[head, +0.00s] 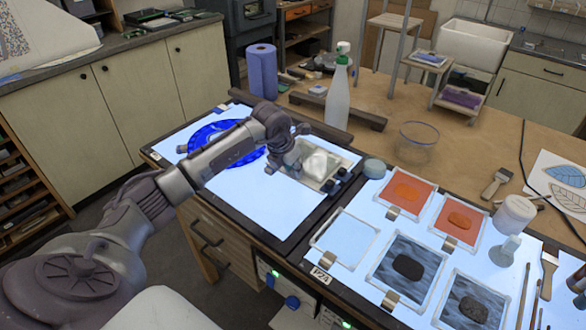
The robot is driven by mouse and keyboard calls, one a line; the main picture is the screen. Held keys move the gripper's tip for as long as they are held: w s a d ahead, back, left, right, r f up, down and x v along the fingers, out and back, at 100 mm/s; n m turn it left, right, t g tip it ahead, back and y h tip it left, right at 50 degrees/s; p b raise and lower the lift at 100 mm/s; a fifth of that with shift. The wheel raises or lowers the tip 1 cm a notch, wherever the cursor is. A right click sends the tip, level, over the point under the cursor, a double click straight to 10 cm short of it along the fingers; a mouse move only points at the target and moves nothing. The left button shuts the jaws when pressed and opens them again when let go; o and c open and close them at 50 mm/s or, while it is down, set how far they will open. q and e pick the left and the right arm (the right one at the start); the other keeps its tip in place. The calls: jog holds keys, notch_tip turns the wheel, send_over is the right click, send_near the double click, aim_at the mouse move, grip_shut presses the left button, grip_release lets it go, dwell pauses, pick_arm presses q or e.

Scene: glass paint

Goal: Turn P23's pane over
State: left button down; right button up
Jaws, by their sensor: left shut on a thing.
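A greyish glass pane (332,173) with a white patch (316,161) on it is at the right end of the left light panel (265,205). I take it for P23's pane, but its label cannot be read. My left gripper (290,160) reaches in from the left and is shut on the pane's left side. The pane looks close to the panel; I cannot tell whether it touches. Small dark blocks (341,173) are by its right edge. My right gripper is not in view.
A blue round glass piece (215,135) lies behind my left arm. A spray bottle (338,95), a blue paper roll (262,72) and a glass bowl (418,134) stand behind. The right panel holds several framed panes, including orange ones (408,192). The left panel's front is clear.

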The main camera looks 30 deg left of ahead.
pick_arm(q)
jog(key=shift+f, duration=0.2)
dwell(0.6)
jog(key=c, duration=0.8)
grip_release()
jog(key=shift+c, duration=0.2)
jog(key=v, duration=1.2)
